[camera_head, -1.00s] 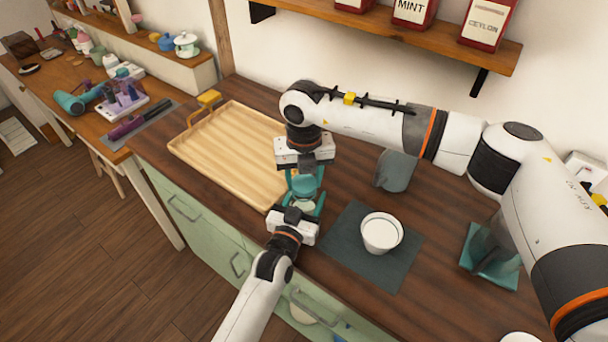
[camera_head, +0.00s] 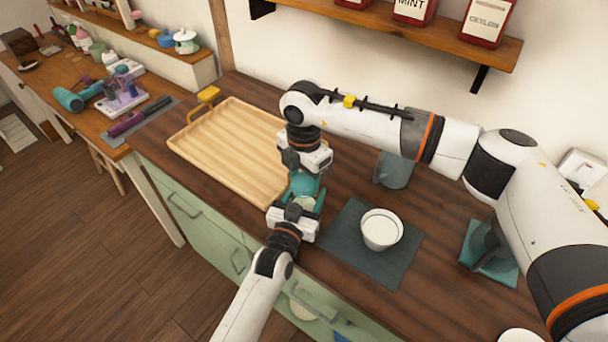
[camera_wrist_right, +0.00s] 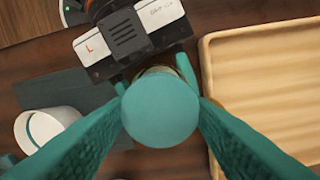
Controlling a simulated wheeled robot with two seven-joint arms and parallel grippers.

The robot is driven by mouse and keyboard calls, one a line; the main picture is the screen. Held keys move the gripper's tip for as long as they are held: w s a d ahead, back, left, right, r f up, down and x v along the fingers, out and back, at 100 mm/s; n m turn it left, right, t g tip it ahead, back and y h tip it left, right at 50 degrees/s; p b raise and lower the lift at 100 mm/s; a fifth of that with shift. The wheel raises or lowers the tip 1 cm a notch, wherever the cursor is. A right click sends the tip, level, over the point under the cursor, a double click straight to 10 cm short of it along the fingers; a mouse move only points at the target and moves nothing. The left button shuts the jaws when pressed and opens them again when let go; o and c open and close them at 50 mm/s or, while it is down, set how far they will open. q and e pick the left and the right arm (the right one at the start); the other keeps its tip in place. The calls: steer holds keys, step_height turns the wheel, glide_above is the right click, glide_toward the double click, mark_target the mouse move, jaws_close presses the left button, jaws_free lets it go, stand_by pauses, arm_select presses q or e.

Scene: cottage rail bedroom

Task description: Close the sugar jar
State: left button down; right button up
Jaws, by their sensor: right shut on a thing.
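The sugar jar stands on the dark wooden counter (camera_head: 440,262), mostly hidden by my grippers. Its round teal lid (camera_wrist_right: 160,108) fills the middle of the right wrist view, over the jar. A sliver of the jar body (camera_wrist_right: 164,71) shows behind the lid's edge. My right gripper (camera_head: 307,187) points down from above, its teal fingers shut on the lid. Whether the lid is fully seated cannot be told. My left gripper (camera_head: 306,202) comes from the front, lower down, with its fingers on both sides of the jar body.
A wooden tray (camera_head: 235,145) lies close on the left. A white cup (camera_head: 381,230) stands on a dark mat (camera_head: 345,255) on the right. A grey-green object (camera_head: 395,170) stands behind, and a teal holder (camera_head: 490,255) is farther right. A shelf with tins (camera_head: 410,25) hangs above.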

steer(key=m, duration=0.6)
steer(key=shift+m, duration=0.4)
steer(key=m, duration=0.4)
steer(key=shift+m, duration=0.4)
steer(key=o, duration=0.9)
steer(key=shift+o, duration=0.2)
steer(key=shift+r, duration=0.1)
steer(key=shift+r, duration=2.15)
